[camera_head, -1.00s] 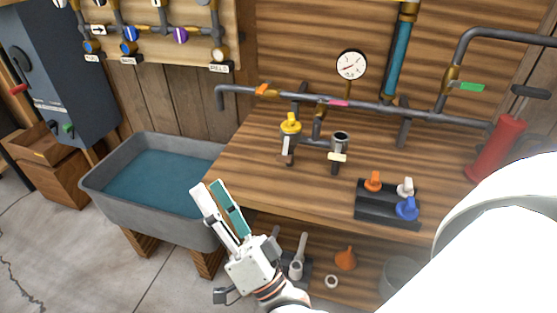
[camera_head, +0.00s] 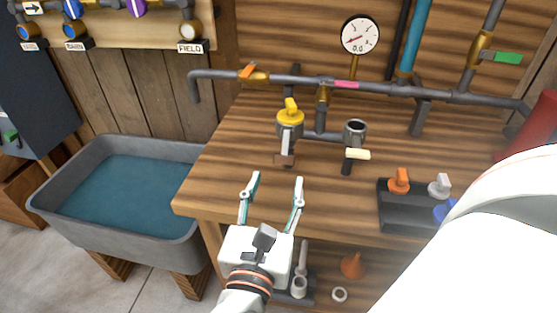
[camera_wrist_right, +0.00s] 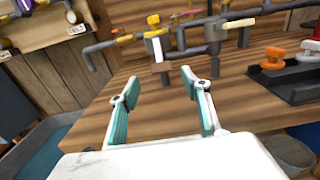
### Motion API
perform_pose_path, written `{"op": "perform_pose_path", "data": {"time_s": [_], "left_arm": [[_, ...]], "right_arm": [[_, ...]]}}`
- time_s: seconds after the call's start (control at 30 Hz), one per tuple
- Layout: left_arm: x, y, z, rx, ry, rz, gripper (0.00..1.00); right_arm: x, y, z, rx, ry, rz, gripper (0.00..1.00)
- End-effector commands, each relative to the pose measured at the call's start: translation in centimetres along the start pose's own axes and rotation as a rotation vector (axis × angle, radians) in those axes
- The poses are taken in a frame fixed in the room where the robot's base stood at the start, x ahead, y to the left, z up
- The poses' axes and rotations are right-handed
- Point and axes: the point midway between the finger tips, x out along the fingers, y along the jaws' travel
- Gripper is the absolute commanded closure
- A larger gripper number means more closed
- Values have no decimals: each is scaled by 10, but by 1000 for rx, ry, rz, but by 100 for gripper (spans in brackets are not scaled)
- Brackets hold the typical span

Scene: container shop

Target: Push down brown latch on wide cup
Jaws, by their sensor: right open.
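The brown latch (camera_head: 284,160) hangs low on the front of a grey cup (camera_head: 290,130) with a yellow knob (camera_head: 291,112) on top. A white strip runs from the cup down to the latch. In the right wrist view the brown latch (camera_wrist_right: 160,67) shows beyond the fingertips. A second cup (camera_head: 355,131) on the right is open at the top and has a cream latch (camera_head: 358,154). My right gripper (camera_head: 274,182) is open and empty, in front of the brown latch and apart from it; its fingers also show in the wrist view (camera_wrist_right: 159,80). My left gripper is out of view.
A grey pipe (camera_head: 300,79) with a gauge (camera_head: 360,35) runs behind the cups. A black rack (camera_head: 400,212) with orange, white and blue knobs stands on the right of the wooden bench (camera_head: 225,190). A water trough (camera_head: 130,180) is at left. My white arm covers the right.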

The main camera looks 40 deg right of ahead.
Motion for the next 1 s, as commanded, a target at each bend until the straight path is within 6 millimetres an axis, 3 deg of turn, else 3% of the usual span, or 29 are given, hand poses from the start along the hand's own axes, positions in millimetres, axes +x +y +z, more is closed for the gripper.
{"op": "perform_pose_path", "data": {"time_s": [0.4,0.6,0.83,0.87,1.0], "left_arm": [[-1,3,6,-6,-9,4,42],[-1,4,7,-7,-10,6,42],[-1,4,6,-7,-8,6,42],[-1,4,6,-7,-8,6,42],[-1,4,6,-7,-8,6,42]], "right_arm": [[60,-1,2,-2,-7,-3,53],[72,-1,2,-2,-5,-3,53],[72,-1,2,-3,-4,-3,53],[72,-1,2,-3,-4,-3,55],[72,-1,2,-3,-5,-3,91]]}}
